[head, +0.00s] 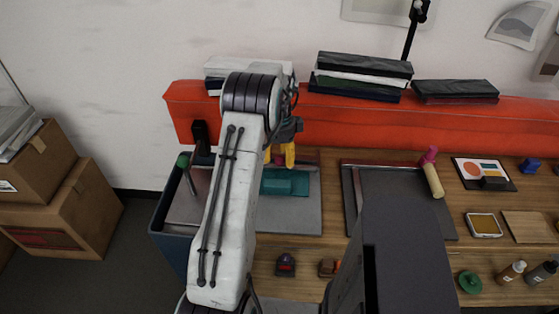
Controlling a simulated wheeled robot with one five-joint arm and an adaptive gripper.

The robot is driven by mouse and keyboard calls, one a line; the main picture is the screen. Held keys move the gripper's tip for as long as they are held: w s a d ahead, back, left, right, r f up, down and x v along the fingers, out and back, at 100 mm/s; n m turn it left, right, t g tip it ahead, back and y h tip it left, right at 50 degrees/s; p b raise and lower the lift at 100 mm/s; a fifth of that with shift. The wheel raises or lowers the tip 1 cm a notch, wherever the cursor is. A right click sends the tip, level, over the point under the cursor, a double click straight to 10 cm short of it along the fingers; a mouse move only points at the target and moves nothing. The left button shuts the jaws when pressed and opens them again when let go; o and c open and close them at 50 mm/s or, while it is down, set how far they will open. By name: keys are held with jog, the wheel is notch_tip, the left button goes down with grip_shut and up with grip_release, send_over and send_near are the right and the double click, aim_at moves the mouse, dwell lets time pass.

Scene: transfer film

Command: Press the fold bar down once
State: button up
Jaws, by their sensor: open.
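My gripper (279,158), with yellow fingers, hangs over the left grey work plate (290,217), partly hidden behind my arm. Its fingers are apart, with nothing visible between them. A teal block (285,186) lies on that plate, just in front of and below the fingers in the picture. I cannot tell whether they touch. A lever with a green knob (183,161) stands at the plate's left side. A second grey plate, on the right, has a pink-knobbed handle (430,156) with a cream grip. I cannot tell for certain which part is the fold bar.
An orange-red ledge (330,124) runs along the wall, bearing stacks of dark and white folded items (361,76). Small bottles (512,271), an ink pad (484,225) and a printed card (483,173) are at right. Cardboard boxes (72,218) stand on the floor at left.

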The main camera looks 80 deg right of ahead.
notch_tip(320, 180, up, 10)
dwell(0.5)
dwell(0.7)
